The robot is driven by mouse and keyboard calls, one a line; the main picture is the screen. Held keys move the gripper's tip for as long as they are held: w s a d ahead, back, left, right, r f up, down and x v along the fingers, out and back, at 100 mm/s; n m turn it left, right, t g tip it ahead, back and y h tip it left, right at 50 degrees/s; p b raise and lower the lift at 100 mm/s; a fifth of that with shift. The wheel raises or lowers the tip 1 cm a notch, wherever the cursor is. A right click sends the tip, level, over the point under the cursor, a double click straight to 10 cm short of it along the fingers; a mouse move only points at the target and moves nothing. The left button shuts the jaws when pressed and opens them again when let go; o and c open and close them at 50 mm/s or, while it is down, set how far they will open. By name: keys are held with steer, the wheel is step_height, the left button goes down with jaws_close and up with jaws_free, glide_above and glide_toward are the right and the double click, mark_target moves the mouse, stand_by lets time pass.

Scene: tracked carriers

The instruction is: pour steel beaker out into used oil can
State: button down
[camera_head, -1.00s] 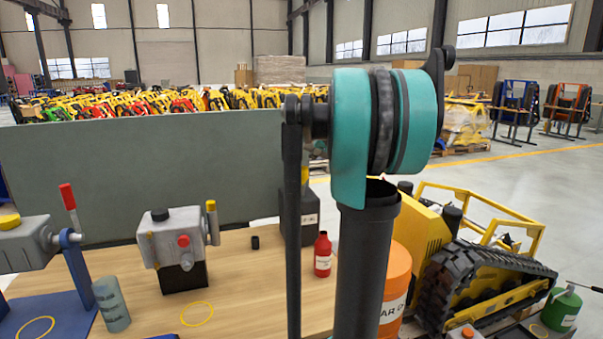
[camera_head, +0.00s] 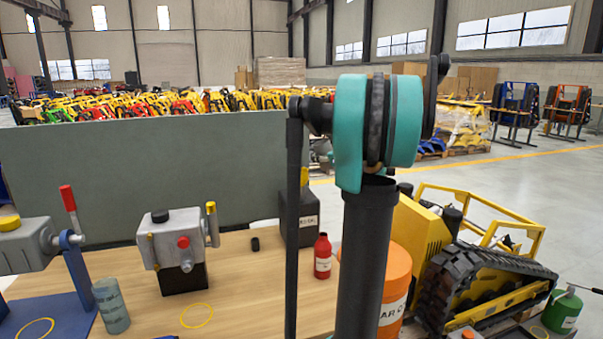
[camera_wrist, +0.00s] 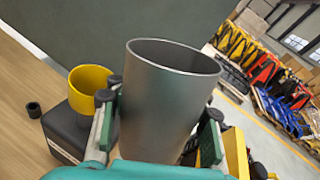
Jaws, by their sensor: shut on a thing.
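The steel beaker (camera_wrist: 165,100) is a grey metal cup, large in the middle of the wrist view, with its open rim toward the top. My gripper (camera_wrist: 160,118) is shut on it, one finger on each side. The beaker's contents cannot be seen. My gripper and the beaker are hidden in the head view.
A red bottle (camera_head: 322,258) and an orange drum (camera_head: 396,285) stand right of the can. A small black cap (camera_head: 255,244) lies left of it. A grey machine (camera_head: 178,245) stands further left on the wooden bench (camera_head: 240,290). A grey panel (camera_head: 130,180) rises behind.

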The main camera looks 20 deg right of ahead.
step_height(320, 180, down, 7)
steer(key=d+m+t+y, duration=0.1)
steer(key=m+t, duration=0.1)
steer(key=shift+s+d+r+m, duration=0.2)
steer(key=shift+s+d+m, duration=0.1)
steer(key=shift+d+m, duration=0.1)
stand_by(0.7)
